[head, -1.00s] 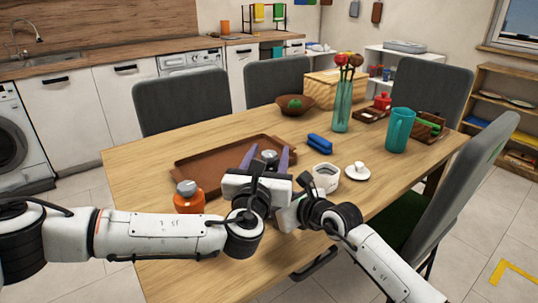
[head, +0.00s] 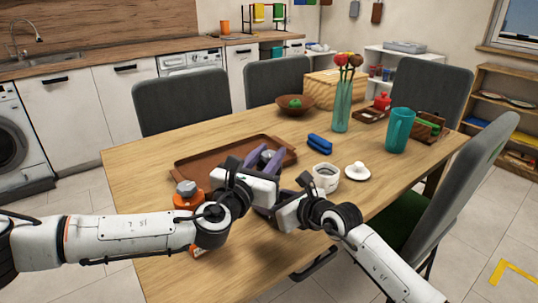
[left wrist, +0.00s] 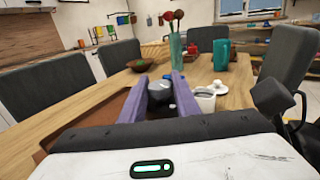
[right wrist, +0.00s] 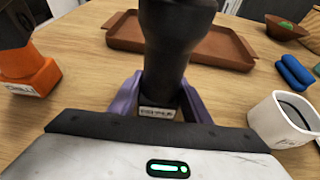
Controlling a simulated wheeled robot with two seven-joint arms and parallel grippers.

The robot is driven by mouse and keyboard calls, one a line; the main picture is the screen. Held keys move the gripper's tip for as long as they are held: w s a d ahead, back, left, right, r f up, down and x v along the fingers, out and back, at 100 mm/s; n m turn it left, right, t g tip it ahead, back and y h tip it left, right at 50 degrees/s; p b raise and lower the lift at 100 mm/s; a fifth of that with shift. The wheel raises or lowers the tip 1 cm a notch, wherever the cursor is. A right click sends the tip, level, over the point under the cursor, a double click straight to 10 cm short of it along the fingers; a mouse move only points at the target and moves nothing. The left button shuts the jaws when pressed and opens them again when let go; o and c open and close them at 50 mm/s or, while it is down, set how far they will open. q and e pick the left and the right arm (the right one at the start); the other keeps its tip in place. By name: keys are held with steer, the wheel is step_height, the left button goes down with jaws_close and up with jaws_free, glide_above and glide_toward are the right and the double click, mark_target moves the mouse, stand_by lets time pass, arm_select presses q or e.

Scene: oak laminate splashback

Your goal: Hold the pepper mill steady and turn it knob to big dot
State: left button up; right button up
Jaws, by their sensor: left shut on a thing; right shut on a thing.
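The pepper mill (right wrist: 172,60) stands as a dark body in the right wrist view, with a small pale label low on it; its top runs out of that picture. My right gripper (right wrist: 158,104) is shut around its lower body. My left gripper (left wrist: 163,84) is shut on the mill's grey knob (left wrist: 159,91), with one purple finger on each side. In the head view the left gripper (head: 265,159) holds the top, and its wrist hides most of the mill. The right gripper's tips are mostly hidden there. I cannot make out any dots on the mill.
A brown tray (head: 190,163) lies behind the grippers. An orange container (head: 186,201) with a grey top stands close on the left. A white mug (head: 326,180) and a saucer (head: 348,177) are close on the right. A blue object (head: 319,143) lies beyond.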

mark_target(269, 153)
arm_select(q)
steer(key=shift+h, duration=0.3)
steer(key=o, duration=1.1)
steer(key=shift+c, duration=0.2)
step_height(269, 153, up, 10)
steer(key=shift+r, duration=0.1)
arm_select(e)
steer(key=o, duration=1.3)
steer(key=shift+c, duration=0.2)
